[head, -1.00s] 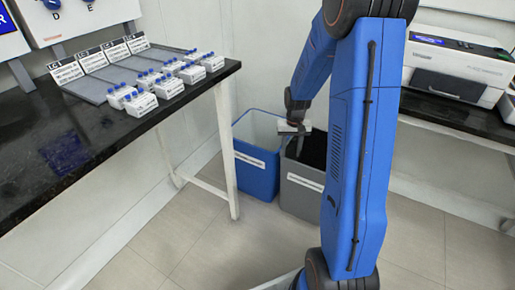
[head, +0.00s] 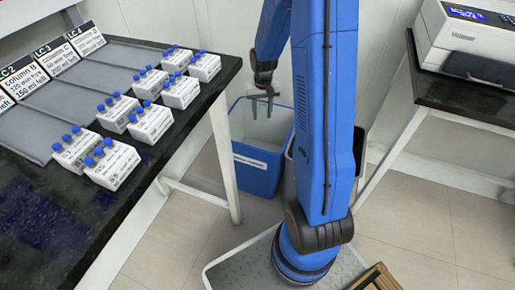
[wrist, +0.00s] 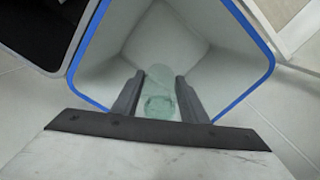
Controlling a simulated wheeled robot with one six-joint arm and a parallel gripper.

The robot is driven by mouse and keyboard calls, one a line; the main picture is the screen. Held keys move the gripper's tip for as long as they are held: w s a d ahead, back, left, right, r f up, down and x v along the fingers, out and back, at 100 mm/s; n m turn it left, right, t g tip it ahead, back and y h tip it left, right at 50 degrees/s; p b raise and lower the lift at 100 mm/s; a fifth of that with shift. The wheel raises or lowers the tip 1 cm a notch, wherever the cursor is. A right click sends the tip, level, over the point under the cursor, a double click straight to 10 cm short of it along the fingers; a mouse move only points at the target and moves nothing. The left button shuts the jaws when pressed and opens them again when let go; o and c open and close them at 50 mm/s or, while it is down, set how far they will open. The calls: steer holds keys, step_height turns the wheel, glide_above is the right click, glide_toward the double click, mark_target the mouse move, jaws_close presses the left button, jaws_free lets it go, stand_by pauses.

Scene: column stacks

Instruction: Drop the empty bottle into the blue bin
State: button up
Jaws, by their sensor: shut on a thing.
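The blue bin (head: 258,172) stands on the floor beyond the bench, with a white label on its front and a pale inside. In the wrist view its blue rim (wrist: 258,45) surrounds my fingers. My gripper (head: 262,106) is over the bin's opening, pointing down. In the wrist view my gripper (wrist: 160,100) is shut on a clear, greenish empty bottle (wrist: 159,80), which sits between the two fingers above the bin's inside. The bottle is hard to make out in the head view.
A grey bin (head: 290,175) with a dark inside stands beside the blue bin, partly hidden by my arm. A black bench (head: 60,215) at the left holds white boxes with blue-capped vials (head: 110,165). A printer-like machine (head: 465,45) stands at the right. A wooden crate (head: 378,278) is at the bottom.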

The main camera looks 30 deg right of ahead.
mark_target(262, 120)
steer(key=shift+f, duration=2.2)
steer(key=o, duration=1.2)
steer(key=shift+c, duration=0.2)
steer(key=shift+r, duration=0.1)
step_height(262, 120, up, 17)
steer(key=shift+r, duration=0.15)
